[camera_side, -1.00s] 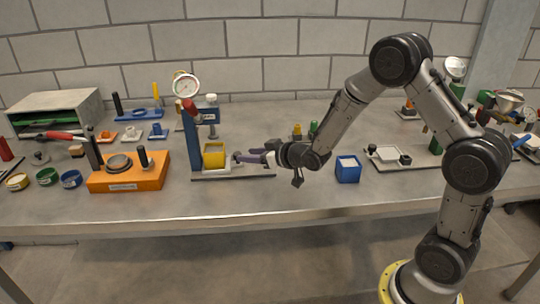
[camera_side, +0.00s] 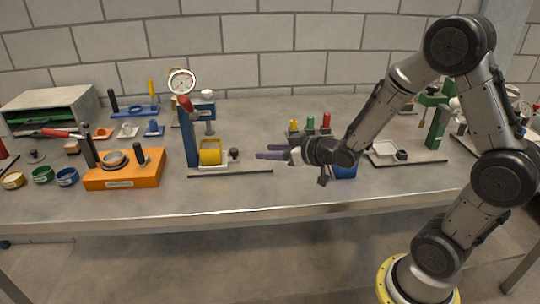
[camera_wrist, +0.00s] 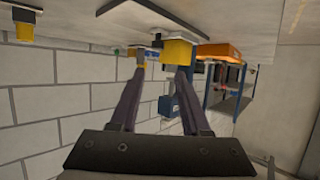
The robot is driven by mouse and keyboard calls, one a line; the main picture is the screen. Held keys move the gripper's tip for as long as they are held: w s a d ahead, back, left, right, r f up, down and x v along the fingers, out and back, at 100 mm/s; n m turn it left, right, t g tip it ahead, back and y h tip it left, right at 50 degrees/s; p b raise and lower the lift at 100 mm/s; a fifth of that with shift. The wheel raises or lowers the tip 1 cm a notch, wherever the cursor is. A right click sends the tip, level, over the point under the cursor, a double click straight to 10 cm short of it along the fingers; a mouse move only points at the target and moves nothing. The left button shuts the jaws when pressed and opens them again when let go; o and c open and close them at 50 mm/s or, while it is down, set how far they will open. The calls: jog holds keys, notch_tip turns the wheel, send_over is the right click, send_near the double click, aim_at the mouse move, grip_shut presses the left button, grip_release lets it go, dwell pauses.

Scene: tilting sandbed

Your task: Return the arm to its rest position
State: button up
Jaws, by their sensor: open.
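My gripper (camera_side: 271,154) is open and empty above the middle of the bench, its purple fingers pointing left. It stands to the right of the blue press with a red knob (camera_side: 188,130), apart from it. A yellow container (camera_side: 210,153) sits at the press on a light plate. In the wrist view the two fingers (camera_wrist: 157,100) are spread with nothing between them, and the yellow container (camera_wrist: 178,52) shows beyond their tips. My wrist partly hides a blue box (camera_side: 345,172).
An orange block with a ring (camera_side: 125,178) stands at left, near several small coloured bowls. Small bottles with green and red tops (camera_side: 318,125) stand behind my gripper. The front bench strip is clear.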

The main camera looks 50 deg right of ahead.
jog(key=s+a+r, duration=0.2)
jog(key=s+r, duration=0.1)
jog(key=r, duration=0.5)
jog(key=s+a+r, duration=0.2)
jog(key=s+r, duration=0.2)
jog(key=r, duration=0.5)
jog(key=s+f+g, duration=0.4)
jog(key=s, duration=0.6)
jog(key=s+a+f+g, duration=0.1)
jog(key=s+f+g, duration=0.3)
jog(key=s, duration=0.6)
jog(key=shift+a+f, duration=0.25)
jog(key=shift+f, duration=0.2)
